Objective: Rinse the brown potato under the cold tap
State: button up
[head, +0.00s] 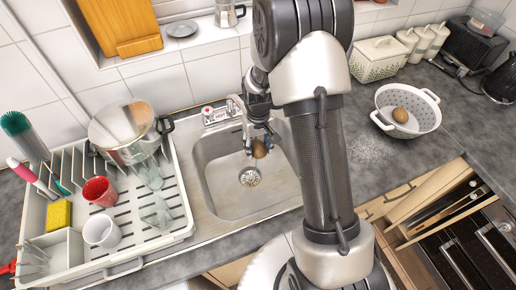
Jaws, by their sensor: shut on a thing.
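My gripper (259,137) hangs over the sink (225,195) and is shut on the brown potato (259,150). The potato is up near the back of the basin, above and behind the drain (249,177). The tap (236,104) stands at the sink's back edge, just left of my gripper, with its spout partly hidden by the gripper. A red-marked part (207,110) shows at the left of the tap base. I cannot tell whether water runs.
A dish rack (190,222) with a pot (125,128), red cup (98,191) and white cup (102,231) stands left of the sink. A white colander (427,105) holding another brown round item (400,115) is at right. An open drawer (425,205) is at front right.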

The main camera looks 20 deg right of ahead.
jog(key=shift+d, duration=0.2)
jog(key=shift+w+d, duration=0.2)
jog(key=shift+d, duration=0.2)
jog(key=s+d, duration=0.3)
jog(key=s, duration=0.4)
jog(key=shift+d, duration=0.2)
dwell(0.5)
jog(key=shift+s, duration=0.1)
dwell(1.1)
jog(key=s+d+r+p, duration=0.2)
jog(key=s+r, duration=0.2)
jog(key=shift+s, duration=0.25)
jog(key=shift+d, duration=0.1)
dwell(1.0)
